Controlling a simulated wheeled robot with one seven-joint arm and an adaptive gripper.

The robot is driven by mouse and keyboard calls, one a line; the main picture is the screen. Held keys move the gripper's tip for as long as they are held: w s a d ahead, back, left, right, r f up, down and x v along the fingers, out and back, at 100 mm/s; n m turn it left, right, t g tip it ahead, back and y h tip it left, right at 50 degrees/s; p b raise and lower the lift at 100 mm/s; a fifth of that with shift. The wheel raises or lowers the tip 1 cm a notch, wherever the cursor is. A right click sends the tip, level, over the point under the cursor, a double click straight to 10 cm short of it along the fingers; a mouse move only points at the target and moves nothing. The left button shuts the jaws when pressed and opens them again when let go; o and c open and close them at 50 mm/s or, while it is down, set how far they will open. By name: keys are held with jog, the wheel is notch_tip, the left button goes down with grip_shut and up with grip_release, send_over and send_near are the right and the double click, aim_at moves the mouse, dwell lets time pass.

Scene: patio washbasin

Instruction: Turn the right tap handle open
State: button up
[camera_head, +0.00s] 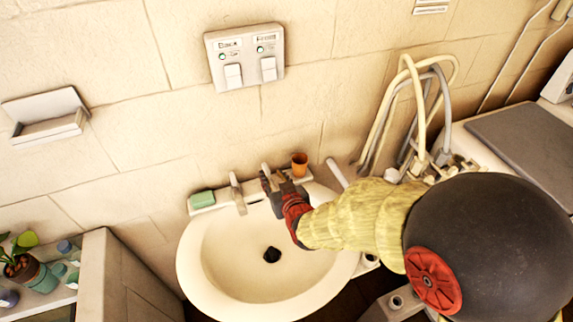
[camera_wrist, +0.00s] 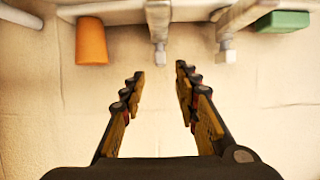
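The right tap handle (camera_head: 265,170) stands on the back rim of the white washbasin (camera_head: 205,262). It also shows in the wrist view (camera_wrist: 159,24), where left and right appear swapped. The left tap (camera_head: 237,194) is beside it, and also appears in the wrist view (camera_wrist: 226,45). My gripper (camera_head: 272,182) is close to the right tap in the head view and partly covers it. In the wrist view my gripper (camera_wrist: 160,76) is open, its two fingers apart with nothing between them. The right tap lies just beyond the gap; I cannot tell whether a finger touches it.
An orange cup (camera_head: 299,164) stands close by on the right tap's outer side. Green soap (camera_head: 203,199) lies left of the left tap. Curved pipes (camera_head: 419,110) rise at the right. A switch panel (camera_head: 245,58) is on the wall. The basin bowl is empty.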

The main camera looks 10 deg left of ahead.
aim_at(266, 168)
jog(key=b+x, duration=0.1)
jog(key=x, duration=0.6)
jog(key=shift+w+a, duration=0.15)
jog(key=shift+w, duration=0.1)
jog(key=c, duration=0.3)
jog(key=c, duration=0.4)
grip_shut()
